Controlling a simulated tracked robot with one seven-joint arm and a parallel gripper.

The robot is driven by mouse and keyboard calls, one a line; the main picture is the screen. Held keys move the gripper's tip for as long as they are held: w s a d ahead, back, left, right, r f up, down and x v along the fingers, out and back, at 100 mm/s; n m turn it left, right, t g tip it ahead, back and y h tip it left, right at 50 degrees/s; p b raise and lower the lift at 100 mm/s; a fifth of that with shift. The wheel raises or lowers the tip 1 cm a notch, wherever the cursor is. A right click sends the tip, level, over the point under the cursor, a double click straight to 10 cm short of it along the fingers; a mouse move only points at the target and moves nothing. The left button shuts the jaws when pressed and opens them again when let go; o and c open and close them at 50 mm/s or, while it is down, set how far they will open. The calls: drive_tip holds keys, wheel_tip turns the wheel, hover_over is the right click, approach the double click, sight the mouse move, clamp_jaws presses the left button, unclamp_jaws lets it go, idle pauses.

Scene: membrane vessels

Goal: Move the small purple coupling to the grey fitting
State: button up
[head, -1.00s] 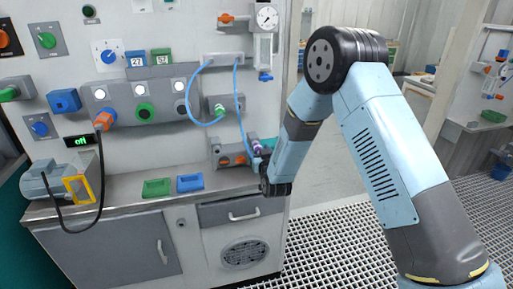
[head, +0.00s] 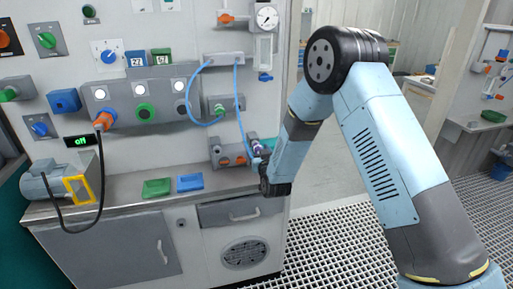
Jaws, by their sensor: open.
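A small purple coupling (head: 256,146) shows at the right end of the lower grey block (head: 229,147), above the worktop. It is partly hidden by my gripper. A thin blue hose (head: 241,112) runs down to this place from the upper grey bracket (head: 222,59). My gripper (head: 258,163) is open, just below and right of the purple coupling. Its fingers are small and partly hidden, and I cannot tell whether they touch the coupling or the hose. Several grey parts are on the panel, and I cannot tell which is the grey fitting.
The worktop holds a green tray (head: 156,188), a blue tray (head: 190,183) and a grey motor (head: 45,183) with a yellow frame. A gauge (head: 267,17) and a green valve (head: 219,109) are on the panel. Open grating floor (head: 335,245) lies right of the cabinet.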

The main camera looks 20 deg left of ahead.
drive_tip(key=shift+c, duration=0.3)
clamp_jaws()
idle(0.3)
drive_tip(key=shift+s, duration=0.2)
drive_tip(key=shift+v, duration=2.8)
drive_tip(key=shift+d, duration=0.1)
drive_tip(key=w+d+f+m+t+h, duration=0.15)
drive_tip(key=w+d, duration=0.25)
drive_tip(key=d, duration=0.6)
drive_tip(key=w+d+f+m+t+h, duration=0.1)
drive_tip(key=w+d+f+m+h, duration=0.15)
drive_tip(key=d, duration=0.75)
drive_tip(key=d+f+m+h, duration=0.1)
drive_tip(key=d+f+h, duration=0.1)
drive_tip(key=d, duration=1)
drive_tip(key=d+f+m+h, duration=0.1)
drive_tip(key=d+h, duration=0.2)
drive_tip(key=d, duration=0.9)
drive_tip(key=shift+f+h, duration=0.3)
drive_tip(key=shift+f, duration=0.1)
